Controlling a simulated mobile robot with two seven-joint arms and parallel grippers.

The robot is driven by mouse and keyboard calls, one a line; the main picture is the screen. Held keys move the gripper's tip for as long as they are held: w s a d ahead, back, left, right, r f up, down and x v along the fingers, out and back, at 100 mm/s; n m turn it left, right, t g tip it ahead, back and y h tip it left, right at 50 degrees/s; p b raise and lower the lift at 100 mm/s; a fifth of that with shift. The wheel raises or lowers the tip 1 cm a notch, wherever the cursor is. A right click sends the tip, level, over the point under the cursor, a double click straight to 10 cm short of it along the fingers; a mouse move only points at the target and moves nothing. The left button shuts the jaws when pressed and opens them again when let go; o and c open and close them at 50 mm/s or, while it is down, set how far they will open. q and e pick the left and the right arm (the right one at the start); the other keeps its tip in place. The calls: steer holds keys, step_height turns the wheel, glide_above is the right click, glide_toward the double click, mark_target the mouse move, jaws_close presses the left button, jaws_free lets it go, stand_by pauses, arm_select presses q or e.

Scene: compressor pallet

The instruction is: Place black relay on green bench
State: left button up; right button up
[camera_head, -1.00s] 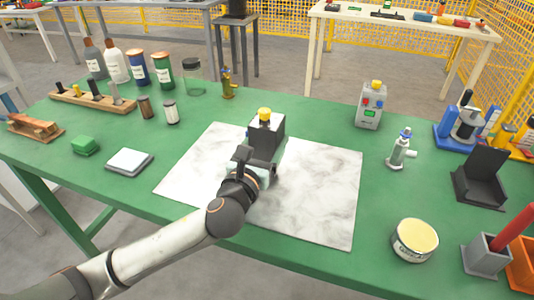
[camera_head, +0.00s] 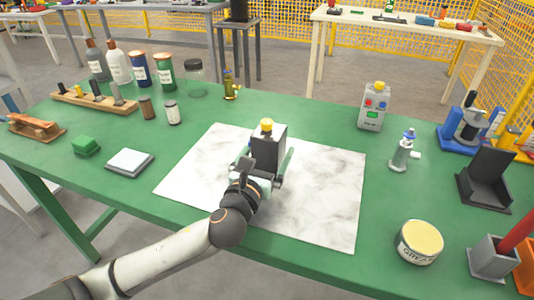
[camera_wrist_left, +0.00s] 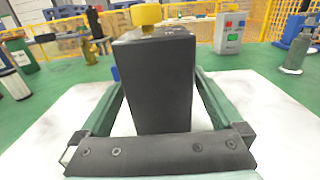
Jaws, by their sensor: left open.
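The black relay (camera_head: 267,149) is a dark box with a yellow knob on top. It stands upright on the white marbled sheet (camera_head: 322,200) that lies on the green bench (camera_head: 215,113). My left gripper (camera_head: 267,170) is low at the relay, with one green finger on each side of it. In the left wrist view the relay (camera_wrist_left: 158,85) fills the space between the open fingers, with a narrow gap on each side. Its base is hidden behind the gripper's dark palm bar. My right gripper is not in view.
A grey control box (camera_head: 374,106) and a small grey valve fitting (camera_head: 402,152) stand to the right. A round tin (camera_head: 420,242) is at the front right. A white-topped pad (camera_head: 130,162) and a green block (camera_head: 86,145) lie to the left. Bottles and jars stand at the back left.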

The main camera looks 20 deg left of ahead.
arm_select(q)
steer(key=shift+r, duration=0.2)
steer(key=s+p, duration=0.1)
steer(key=s, duration=0.9)
steer(key=shift+s+a+f, duration=0.1)
steer(key=shift+s+a, duration=0.05)
steer(key=shift+s, duration=0.9)
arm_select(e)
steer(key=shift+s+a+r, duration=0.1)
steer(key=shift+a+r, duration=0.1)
